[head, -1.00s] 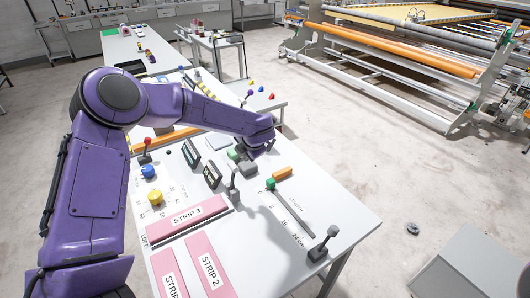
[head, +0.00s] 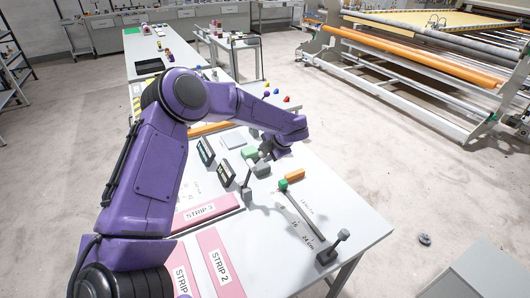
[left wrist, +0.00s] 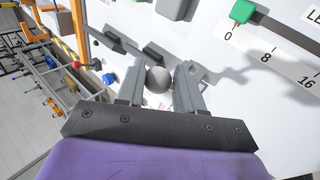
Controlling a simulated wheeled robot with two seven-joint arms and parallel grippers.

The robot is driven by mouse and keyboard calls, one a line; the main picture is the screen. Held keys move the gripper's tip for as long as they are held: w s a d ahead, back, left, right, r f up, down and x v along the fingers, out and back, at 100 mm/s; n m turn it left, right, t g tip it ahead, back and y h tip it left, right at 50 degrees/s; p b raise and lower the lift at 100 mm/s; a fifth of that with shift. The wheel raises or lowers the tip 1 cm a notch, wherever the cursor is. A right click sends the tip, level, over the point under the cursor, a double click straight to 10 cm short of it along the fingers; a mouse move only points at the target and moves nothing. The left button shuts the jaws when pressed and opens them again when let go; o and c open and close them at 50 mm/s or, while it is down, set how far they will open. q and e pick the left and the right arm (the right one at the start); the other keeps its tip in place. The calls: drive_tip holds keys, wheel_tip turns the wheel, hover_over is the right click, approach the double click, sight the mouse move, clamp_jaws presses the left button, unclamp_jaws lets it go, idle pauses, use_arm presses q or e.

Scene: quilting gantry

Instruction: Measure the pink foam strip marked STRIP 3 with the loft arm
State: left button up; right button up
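The pink foam strip marked STRIP 3 (head: 222,205) lies flat on the white table in the head view, partly hidden by my left arm. My left gripper (head: 262,152) is over the table, beyond the strip and close to an upright grey lever (head: 246,187). In the left wrist view, the fingers of my left gripper (left wrist: 160,82) stand apart with a grey ball (left wrist: 158,80) between them. I cannot tell whether they touch the ball. No label identifies the loft arm, and I cannot tell which lever it is. My right gripper is not in view.
Strip 2 (head: 220,265) lies nearer me. Two dark displays (head: 227,171) stand beyond the strips. Open floor lies beyond.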

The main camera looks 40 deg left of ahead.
use_arm(q)
drive_tip(key=o, duration=0.3)
drive_tip(key=shift+d+f, duration=0.35)
drive_tip(key=shift+f, duration=0.05)
drive_tip(key=shift+o, duration=0.2)
drive_tip(key=w+b+v, duration=0.1)
drive_tip(key=b+v, duration=0.2)
drive_tip(key=v, duration=0.7)
drive_tip(key=shift+d+b, duration=0.15)
drive_tip(key=shift+b, duration=0.15)
drive_tip(key=shift+r, duration=0.15)
